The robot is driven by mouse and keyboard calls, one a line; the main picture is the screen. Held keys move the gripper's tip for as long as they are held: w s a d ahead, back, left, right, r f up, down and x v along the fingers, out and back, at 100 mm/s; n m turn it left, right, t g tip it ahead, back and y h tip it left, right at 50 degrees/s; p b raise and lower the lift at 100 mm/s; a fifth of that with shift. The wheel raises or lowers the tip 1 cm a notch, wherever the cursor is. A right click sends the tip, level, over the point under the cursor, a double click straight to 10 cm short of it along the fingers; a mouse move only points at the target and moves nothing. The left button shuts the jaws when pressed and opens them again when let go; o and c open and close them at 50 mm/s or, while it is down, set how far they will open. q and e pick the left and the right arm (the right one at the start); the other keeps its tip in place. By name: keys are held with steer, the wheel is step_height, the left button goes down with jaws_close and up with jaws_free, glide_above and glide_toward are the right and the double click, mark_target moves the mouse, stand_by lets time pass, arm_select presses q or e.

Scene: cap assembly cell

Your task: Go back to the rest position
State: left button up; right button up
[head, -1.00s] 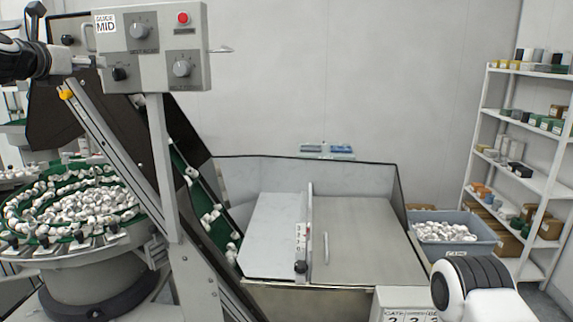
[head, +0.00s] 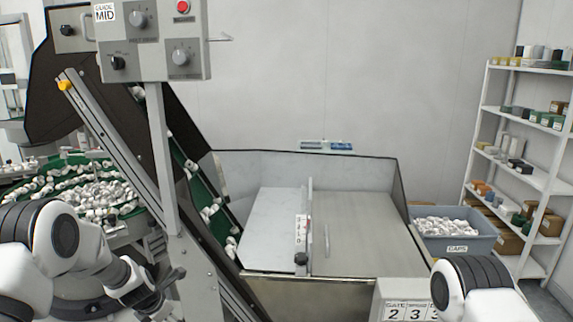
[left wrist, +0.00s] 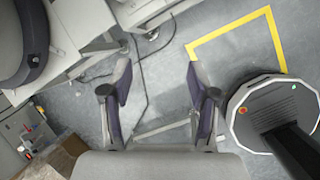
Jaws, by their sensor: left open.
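My left arm is folded low at the left edge of the head view. Its dark gripper (head: 166,288) is in front of the feeder frame and well below the control panel (head: 150,42). In the left wrist view the left gripper (left wrist: 158,78) is open and empty, its two fingers spread apart above the grey floor. My right arm (head: 468,288) shows only as a white and black joint at the lower right of the head view. The right gripper is out of view.
A bowl feeder (head: 75,190) full of white caps stands at left beside the inclined conveyor (head: 208,213). A metal hopper table (head: 365,235) is in the middle. A blue-grey caps bin (head: 455,244) and a shelf (head: 535,180) stand at right. Yellow floor tape (left wrist: 270,35) shows below.

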arm_select(q)
steer(key=s+d+f+m+g+y+b, duration=0.1)
steer(key=s+d+f+m+g, duration=0.3)
steer(key=s+f, duration=0.7)
steer(key=s+a+f+m+g, duration=0.1)
steer(key=s+f+m, duration=0.55)
steer(key=s, duration=0.85)
steer(key=s+d+r+m, duration=0.2)
steer(key=s+m, duration=1.3)
steer(key=m, duration=0.3)
steer(key=shift+s+d+r, duration=0.2)
steer(key=shift+s+r, duration=0.1)
steer(key=shift+s, duration=0.05)
